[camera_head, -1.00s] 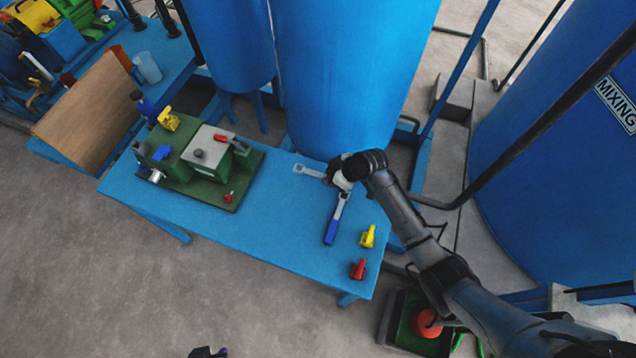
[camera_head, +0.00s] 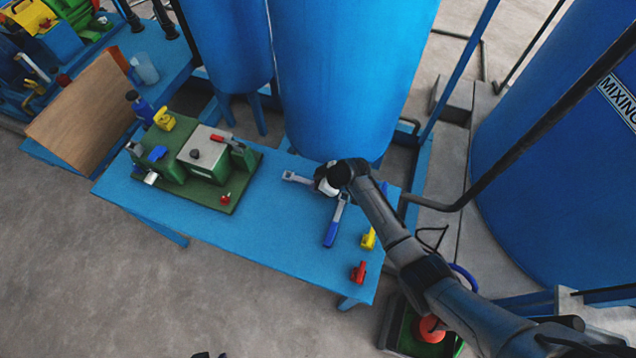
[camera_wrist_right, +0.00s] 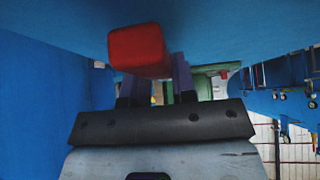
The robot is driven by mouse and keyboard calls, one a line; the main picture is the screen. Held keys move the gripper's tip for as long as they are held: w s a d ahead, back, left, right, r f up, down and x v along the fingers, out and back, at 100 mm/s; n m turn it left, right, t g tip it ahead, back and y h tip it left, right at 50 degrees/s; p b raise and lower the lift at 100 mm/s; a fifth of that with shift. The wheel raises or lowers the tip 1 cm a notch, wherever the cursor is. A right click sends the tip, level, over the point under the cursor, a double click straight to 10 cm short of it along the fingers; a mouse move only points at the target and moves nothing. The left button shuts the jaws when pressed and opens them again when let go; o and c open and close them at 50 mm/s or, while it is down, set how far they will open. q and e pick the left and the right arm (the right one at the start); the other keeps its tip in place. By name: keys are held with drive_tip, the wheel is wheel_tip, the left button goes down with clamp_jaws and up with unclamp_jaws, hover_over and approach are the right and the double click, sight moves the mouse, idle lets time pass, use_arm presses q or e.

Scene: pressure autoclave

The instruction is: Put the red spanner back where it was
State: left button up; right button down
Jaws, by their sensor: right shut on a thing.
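My right gripper (camera_head: 322,182) is over the back part of the blue table and shut on the red spanner. In the right wrist view the red spanner's handle end (camera_wrist_right: 137,50) shows between the fingers. In the head view a grey open-jaw head (camera_head: 297,178), seemingly this spanner's, points left from the gripper; the gripper hides its handle. A blue-handled spanner (camera_head: 332,232) lies just in front, its grey shank running up toward the gripper. Whether the held spanner touches the table cannot be told. My left gripper does not show clearly; only dark slivers are at the bottom edge.
A yellow valve-like part (camera_head: 368,239) and a red one (camera_head: 358,272) stand at the table's right. A green machine base (camera_head: 235,190) fills its left. A large blue tank (camera_head: 350,80) rises close behind. The table's front middle (camera_head: 250,235) is clear.

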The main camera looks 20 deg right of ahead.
drive_tip(key=shift+f+b, duration=0.4)
drive_tip(key=shift+f, duration=0.15)
drive_tip(key=c, duration=0.9)
unclamp_jaws()
drive_tip(key=shift+c, duration=0.2)
